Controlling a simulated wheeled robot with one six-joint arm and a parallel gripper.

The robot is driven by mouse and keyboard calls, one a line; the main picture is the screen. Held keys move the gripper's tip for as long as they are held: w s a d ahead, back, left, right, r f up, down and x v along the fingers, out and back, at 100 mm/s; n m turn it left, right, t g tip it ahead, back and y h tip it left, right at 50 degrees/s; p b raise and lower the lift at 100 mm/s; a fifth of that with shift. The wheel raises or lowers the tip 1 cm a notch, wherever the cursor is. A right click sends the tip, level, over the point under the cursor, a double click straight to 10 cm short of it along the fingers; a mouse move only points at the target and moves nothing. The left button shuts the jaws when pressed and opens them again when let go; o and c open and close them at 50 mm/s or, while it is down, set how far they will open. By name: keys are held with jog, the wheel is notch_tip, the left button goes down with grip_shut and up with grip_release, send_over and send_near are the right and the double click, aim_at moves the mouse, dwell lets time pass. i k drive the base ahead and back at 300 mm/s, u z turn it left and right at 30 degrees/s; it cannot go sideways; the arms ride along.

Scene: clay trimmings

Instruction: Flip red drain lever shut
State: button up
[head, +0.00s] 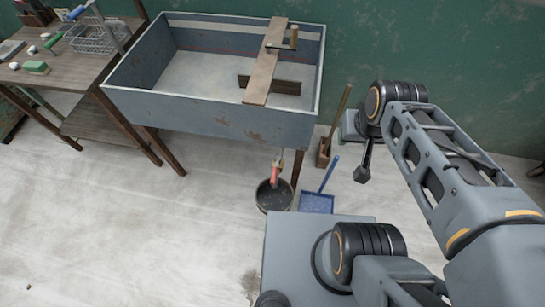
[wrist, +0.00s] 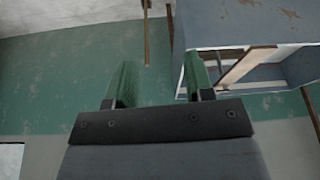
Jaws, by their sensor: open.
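The red drain lever (head: 274,172) hangs under the front edge of the grey sink (head: 215,123), just above a black bucket (head: 273,197) on the floor. It is small in the head view, and its exact angle is hard to tell. I cannot make it out in the wrist view. My gripper (wrist: 160,75) shows in the wrist view with its two green fingers spread apart and nothing between them. In the head view my gripper is right of the sink, apart from the lever, and mostly hidden by my arm. The sink shows at the upper right of the wrist view (wrist: 198,25).
A blue dustpan (head: 317,203) stands right of the bucket, and a wooden-handled broom (head: 336,125) leans beyond it. A plank (head: 264,65) lies across the sink. A wooden table (head: 55,80) with tools and a wire basket is at left. The floor in front is clear.

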aim_at(278, 158)
jog(key=z, duration=0.05)
jog(key=k, duration=0.8)
jog(key=u, duration=0.75)
jog(key=i, duration=0.5)
jog(key=u, duration=0.05)
